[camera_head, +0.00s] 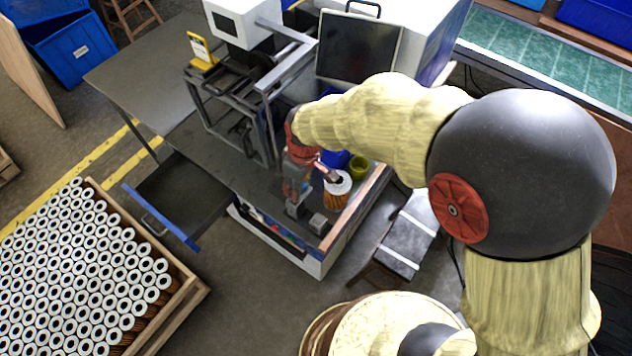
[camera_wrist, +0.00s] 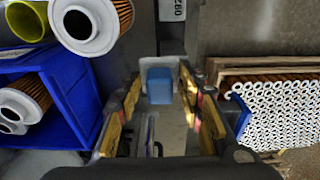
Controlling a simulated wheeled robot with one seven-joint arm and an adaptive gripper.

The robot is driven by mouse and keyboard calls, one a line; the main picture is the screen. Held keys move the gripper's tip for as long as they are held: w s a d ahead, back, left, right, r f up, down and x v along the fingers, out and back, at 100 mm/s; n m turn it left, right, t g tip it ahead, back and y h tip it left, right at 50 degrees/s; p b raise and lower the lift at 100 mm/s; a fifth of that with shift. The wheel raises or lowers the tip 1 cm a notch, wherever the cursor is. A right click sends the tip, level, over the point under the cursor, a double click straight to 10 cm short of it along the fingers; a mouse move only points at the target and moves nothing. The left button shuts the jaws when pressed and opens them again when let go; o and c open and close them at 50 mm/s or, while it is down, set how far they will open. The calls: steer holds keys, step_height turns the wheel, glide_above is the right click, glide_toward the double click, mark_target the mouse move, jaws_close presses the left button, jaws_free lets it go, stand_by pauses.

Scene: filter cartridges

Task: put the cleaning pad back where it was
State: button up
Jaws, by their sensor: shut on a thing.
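My gripper (camera_wrist: 160,88) points down over the dark workbench, and in the head view it shows near the bench's front edge (camera_head: 295,200). In the wrist view its fingers close on the sides of a small blue block (camera_wrist: 158,86), which I take to be the cleaning pad. A pale grey surface shows behind and below the block between the fingers. I cannot tell whether the block touches anything beneath it. In the head view the block is not clearly visible at the gripper.
A filter cartridge (camera_head: 338,188) stands right of my gripper, near a yellow-green cup (camera_head: 359,166). A blue bin (camera_wrist: 62,95) holds cartridges. A small grey block (camera_head: 318,223) lies close by. An open drawer (camera_head: 182,200) juts out left. A crate (camera_head: 150,325) of many cartridges stands on the floor.

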steer(key=w+d+f, duration=0.1)
steer(key=w+f, duration=0.1)
steer(key=w, duration=0.2)
steer(key=b, duration=0.2)
glide_above(313, 185)
steer(key=f, duration=0.5)
steer(key=shift+s+f, duration=0.1)
steer(key=shift+s, duration=0.25)
steer(key=shift+w+d+f+b, duration=0.15)
steer(key=shift+f+b, duration=0.1)
steer(key=shift+f, duration=0.6)
steer(key=shift+w+a+f+b, duration=0.1)
steer(key=shift+f+b, duration=0.15)
steer(key=shift+f, duration=0.6)
steer(key=shift+f, duration=0.1)
steer(key=shift+f, duration=0.1)
steer(key=o, duration=1.3)
